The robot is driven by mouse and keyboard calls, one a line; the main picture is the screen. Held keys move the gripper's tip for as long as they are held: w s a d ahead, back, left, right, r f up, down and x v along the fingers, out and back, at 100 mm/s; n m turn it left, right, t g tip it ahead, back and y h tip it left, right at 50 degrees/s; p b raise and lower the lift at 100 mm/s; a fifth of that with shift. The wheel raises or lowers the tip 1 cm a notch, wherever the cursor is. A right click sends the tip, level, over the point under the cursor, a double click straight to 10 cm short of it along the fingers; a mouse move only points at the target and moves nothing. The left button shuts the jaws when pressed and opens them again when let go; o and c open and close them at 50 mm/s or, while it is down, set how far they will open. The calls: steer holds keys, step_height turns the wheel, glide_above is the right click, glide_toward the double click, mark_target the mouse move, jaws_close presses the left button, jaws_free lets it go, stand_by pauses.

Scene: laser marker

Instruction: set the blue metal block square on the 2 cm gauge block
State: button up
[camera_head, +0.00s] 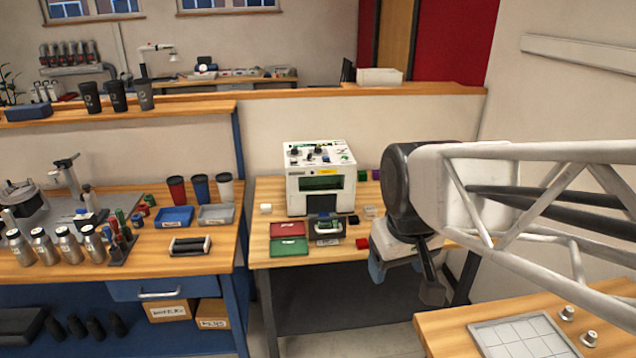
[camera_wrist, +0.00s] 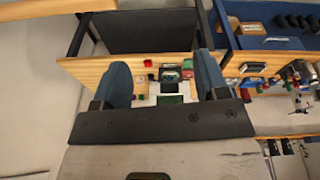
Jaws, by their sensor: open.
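My gripper (camera_wrist: 163,82) is open and empty; its two blue-grey fingers stand wide apart in the wrist view. In the head view my gripper (camera_head: 404,276) hangs in the air at the right front of the wooden marker table (camera_head: 262,240). The white laser marker (camera_head: 320,182) stands on that table, with a small dark fixture (camera_head: 324,228) in front of it. I cannot pick out the blue metal block for certain. A small grey block (camera_head: 370,211) lies right of the marker; whether it is the 2 cm gauge block cannot be told. My arm hides part of the table's right side.
A red tray (camera_head: 288,229) and a green tray (camera_head: 289,247) lie at the table's left. A red block (camera_head: 362,242), a black block (camera_head: 354,219) and a white block (camera_head: 266,208) are near the marker. A gridded tray (camera_head: 522,338) lies on the bench at front right.

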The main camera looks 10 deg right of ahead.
steer(key=s+f+m, duration=0.1)
steer(key=s+f, duration=0.1)
steer(key=s, duration=0.4)
steer(key=shift+s+f+m, duration=0.15)
steer(key=shift+f+m, duration=0.05)
steer(key=shift+m, duration=0.2)
stand_by(0.7)
